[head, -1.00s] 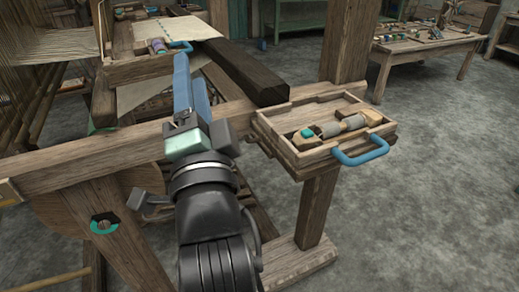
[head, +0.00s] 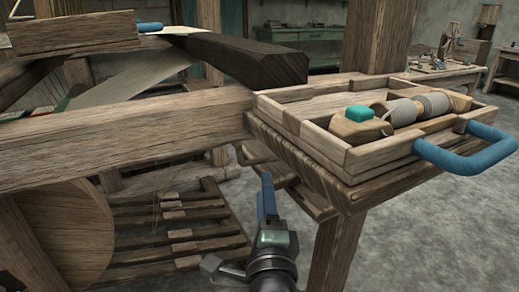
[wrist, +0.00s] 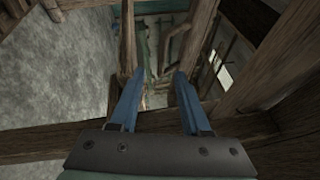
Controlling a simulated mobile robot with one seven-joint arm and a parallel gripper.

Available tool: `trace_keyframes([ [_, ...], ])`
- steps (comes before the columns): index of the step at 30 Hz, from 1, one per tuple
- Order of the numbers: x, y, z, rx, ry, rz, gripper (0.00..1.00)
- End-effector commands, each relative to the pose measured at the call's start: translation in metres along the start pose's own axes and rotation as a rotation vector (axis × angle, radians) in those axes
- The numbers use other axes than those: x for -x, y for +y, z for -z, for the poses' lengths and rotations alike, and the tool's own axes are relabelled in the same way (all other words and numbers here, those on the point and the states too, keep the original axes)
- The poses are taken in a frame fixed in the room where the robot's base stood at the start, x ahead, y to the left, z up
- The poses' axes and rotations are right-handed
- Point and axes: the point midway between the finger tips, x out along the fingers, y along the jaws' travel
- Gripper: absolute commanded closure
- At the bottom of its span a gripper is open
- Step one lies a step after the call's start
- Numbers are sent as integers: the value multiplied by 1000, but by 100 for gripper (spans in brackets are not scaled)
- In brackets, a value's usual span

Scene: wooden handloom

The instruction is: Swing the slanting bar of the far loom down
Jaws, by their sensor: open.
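A dark, thick wooden bar (head: 250,58) slants across the upper middle of the head view, its blunt end just behind the tray. I cannot tell for sure whether it is the far loom's slanting bar. My gripper (head: 267,180) is low in the head view, in front of and below the loom's pale front beam (head: 130,130), apart from the dark bar. In the wrist view my gripper (wrist: 155,74) has its two blue fingers spread with nothing between them. Wooden posts and beams stand beyond and beside the fingers there.
A wooden tray (head: 375,160) with a blue handle (head: 465,150) juts out at the right, holding a shuttle-like piece and a teal-topped block. A thick post (head: 375,35) rises behind it. A slatted wooden frame (head: 175,235) lies low at left. Grey floor is open at lower right.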

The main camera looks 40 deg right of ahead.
Motion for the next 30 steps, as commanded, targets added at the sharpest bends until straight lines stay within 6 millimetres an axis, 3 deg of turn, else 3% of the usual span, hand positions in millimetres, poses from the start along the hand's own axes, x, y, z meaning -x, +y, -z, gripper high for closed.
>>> trace_keyframes([
  [21, -98, 0, 1, -4, 2, 5, 53],
  [30, -123, -1, 0, 0, 0, 3, 53],
])
